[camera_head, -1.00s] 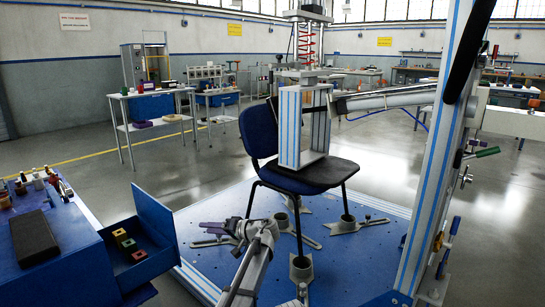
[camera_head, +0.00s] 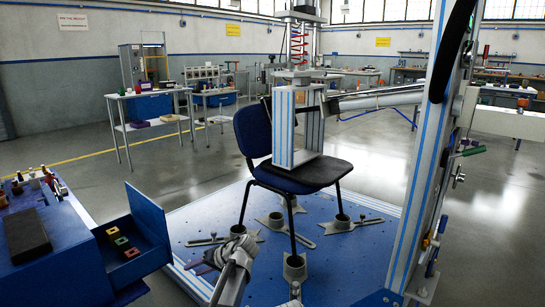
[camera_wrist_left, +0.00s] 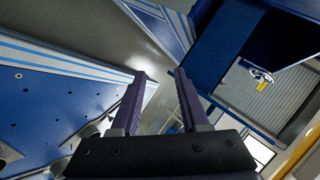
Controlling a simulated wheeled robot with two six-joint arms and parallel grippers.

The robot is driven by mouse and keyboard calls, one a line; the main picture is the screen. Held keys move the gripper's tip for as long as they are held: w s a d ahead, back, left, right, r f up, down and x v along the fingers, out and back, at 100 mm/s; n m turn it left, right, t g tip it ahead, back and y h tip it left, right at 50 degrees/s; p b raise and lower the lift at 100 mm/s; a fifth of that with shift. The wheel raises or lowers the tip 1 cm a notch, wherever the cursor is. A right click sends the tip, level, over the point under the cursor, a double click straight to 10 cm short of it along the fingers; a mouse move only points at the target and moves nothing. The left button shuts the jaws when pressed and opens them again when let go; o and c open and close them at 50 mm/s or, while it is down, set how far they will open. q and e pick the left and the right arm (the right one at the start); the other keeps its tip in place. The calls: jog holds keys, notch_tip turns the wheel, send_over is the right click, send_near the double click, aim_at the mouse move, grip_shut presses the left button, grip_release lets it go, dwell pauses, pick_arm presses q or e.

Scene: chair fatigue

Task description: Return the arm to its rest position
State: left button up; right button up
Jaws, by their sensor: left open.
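My left arm reaches in from the bottom of the head view, low in front of the blue test platform (camera_head: 345,255). Its gripper (camera_head: 200,262) points left, partly hidden behind my wrist, beside the platform's left edge. In the left wrist view the two dark purple fingers (camera_wrist_left: 162,78) stand apart with nothing between them, so the gripper is open and empty. My right gripper is not in view.
A blue chair (camera_head: 255,130) stands on the platform under the test rig's loading block (camera_head: 296,130). At the left, a blue cabinet (camera_head: 70,262) has an open drawer (camera_head: 145,225) with several small coloured blocks. Grey floor (camera_head: 130,190) is clear beyond it.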

pick_arm(q)
jog(key=s+d+f+m+g+h, duration=0.1)
jog(key=s+d+f+h, duration=0.15)
jog(key=s, duration=0.55)
jog(key=s+d+f+h, duration=0.2)
jog(key=s+f+h, duration=0.15)
jog(key=s, duration=0.35)
jog(key=s+d+f+m+g+h, duration=0.1)
jog(key=s+d+f+h, duration=0.25)
jog(key=s, duration=0.45)
jog(key=s+d+r+m+g+p, duration=0.1)
jog(key=s+d+r+m+p, duration=0.35)
jog(key=d+r+p, duration=0.45)
notch_tip(320, 180, up, 37)
jog(key=d+p, duration=0.1)
jog(key=p, duration=3.5)
jog(key=shift+s+d+n, duration=0.2)
jog(key=shift+s+n, duration=0.1)
jog(key=shift+n, duration=0.15)
jog(key=shift+s+f+y, duration=0.1)
jog(key=shift+f+y, duration=0.05)
jog(key=shift+y, duration=0.1)
